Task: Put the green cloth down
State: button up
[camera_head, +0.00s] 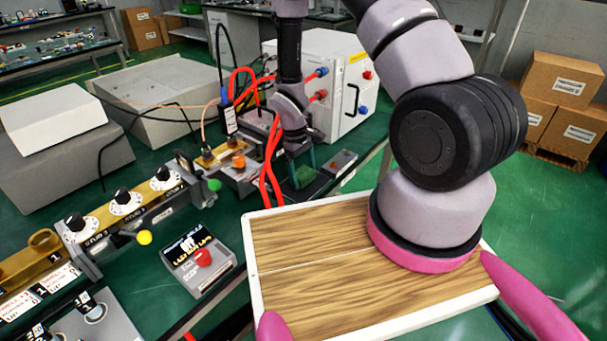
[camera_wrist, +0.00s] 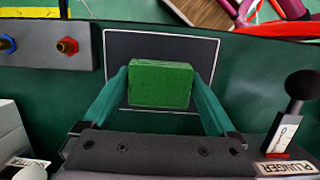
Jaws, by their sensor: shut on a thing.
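The green cloth (camera_wrist: 160,84) is a small, thick green block-shaped pad in the wrist view. My gripper (camera_wrist: 160,95) is shut on it, with one teal finger on its left side and one on its right. Behind the cloth in that view is a dark rectangle with a thin white outline (camera_wrist: 212,50). In the head view, my gripper (camera_head: 306,175) is small and far down at the bench, with the cloth (camera_head: 303,178) dark green between its fingers. I cannot tell whether the cloth touches the surface beneath it.
A grey block with blue and red connectors (camera_wrist: 40,47) lies left of the outlined rectangle. A black-knobbed plunger (camera_wrist: 298,95) stands at the right. In the head view, a white power unit (camera_head: 340,75) stands behind my gripper, with red cables (camera_head: 268,165) hanging close by.

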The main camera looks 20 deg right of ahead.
jog(key=shift+f, duration=0.3)
jog(key=shift+f, duration=0.3)
jog(key=o, duration=1.4)
jog(key=v, duration=1.3)
notch_tip(320, 180, up, 11)
jog(key=m+t, duration=0.2)
send_over(297, 170)
jog(key=d, duration=0.2)
notch_tip(297, 170, up, 11)
jog(key=s+d+m+t+y, duration=0.2)
jog(key=m, duration=0.1)
jog(key=s+d+r+m+t, duration=0.1)
jog(key=s+r+m+t, duration=0.1)
jog(key=s+r, duration=0.5)
jog(key=s+d+r+m+t+y, duration=0.1)
jog(key=s+d+r+m+t, duration=0.1)
jog(key=s+r, duration=0.5)
notch_tip(297, 170, up, 3)
jog(key=shift+s+d+f+m+t, duration=0.2)
jog(key=shift+m+t, duration=0.4)
jog(key=shift+m, duration=0.5)
